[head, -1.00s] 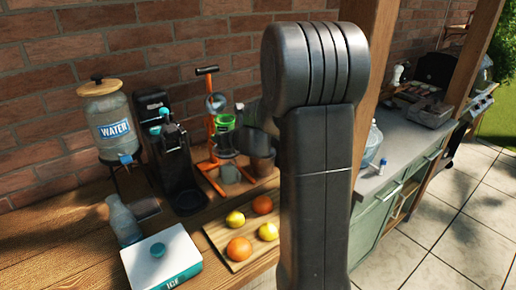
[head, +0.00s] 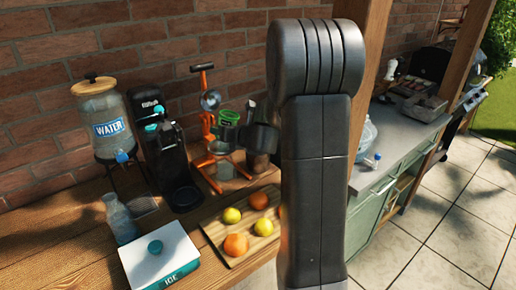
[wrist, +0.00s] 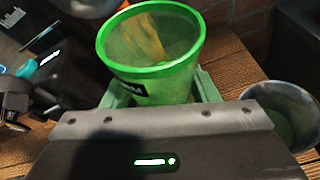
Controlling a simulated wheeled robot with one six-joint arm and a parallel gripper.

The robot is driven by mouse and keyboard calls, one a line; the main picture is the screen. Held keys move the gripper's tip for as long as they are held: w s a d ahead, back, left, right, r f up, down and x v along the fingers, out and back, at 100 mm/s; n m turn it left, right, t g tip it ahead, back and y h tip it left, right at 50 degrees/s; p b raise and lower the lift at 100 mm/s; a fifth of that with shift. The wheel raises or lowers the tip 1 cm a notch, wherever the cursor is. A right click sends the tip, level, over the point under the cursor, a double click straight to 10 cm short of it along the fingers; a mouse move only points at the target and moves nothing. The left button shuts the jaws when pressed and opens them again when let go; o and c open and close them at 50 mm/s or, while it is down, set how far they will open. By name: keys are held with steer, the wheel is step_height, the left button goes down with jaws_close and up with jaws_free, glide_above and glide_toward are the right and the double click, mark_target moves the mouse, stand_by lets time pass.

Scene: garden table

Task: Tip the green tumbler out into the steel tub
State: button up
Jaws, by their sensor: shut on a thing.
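The green tumbler (wrist: 150,70) is see-through, with a bright green rim and a dark label. In the wrist view it looks roughly upright, its open mouth facing the camera. My gripper (wrist: 160,86) is shut on it, with pale green finger parts at both sides. In the head view the tumbler (head: 228,119) shows beside the orange stand; I cannot tell whether it is lifted. The steel tub (wrist: 284,120) is at the right of the wrist view, apart from the tumbler. In the head view it seems to be the dark vessel (head: 258,163), partly hidden by my gripper.
An orange stand (head: 208,100) and a black machine (head: 160,150) are close by on the left. A cutting board (head: 240,255) with fruit lies in front. A water dispenser (head: 105,125), bottle (head: 121,220) and ice box (head: 160,262) stand further left.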

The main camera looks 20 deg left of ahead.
steer(key=shift+w+d+f, duration=0.15)
steer(key=shift+w+d+r+m+y+p, duration=0.2)
steer(key=shift+r+m+y+p, duration=0.1)
steer(key=shift+r+m+p, duration=0.25)
steer(key=shift+w+d+m+y, duration=0.1)
steer(key=shift+m+y, duration=0.15)
steer(key=shift+y, duration=0.05)
steer(key=shift+w+d+f+g, duration=0.1)
steer(key=shift+f+g, duration=0.1)
steer(key=shift+g, duration=0.1)
steer(key=shift+w+d+f+m+y, duration=0.25)
steer(key=shift+m+y, duration=0.15)
steer(key=shift+m, duration=0.3)
steer(key=shift+r, duration=0.35)
steer(key=shift+r+m+y+p, duration=0.35)
steer(key=shift+m+y, duration=0.05)
steer(key=shift+m, duration=0.3)
steer(key=shift+f+m+b, duration=0.4)
steer(key=shift+f+b, duration=0.1)
steer(key=shift+b, duration=0.05)
steer(key=shift+a+r+m+y, duration=0.1)
steer(key=shift+r+m+y, duration=0.55)
steer(key=shift+m, duration=0.25)
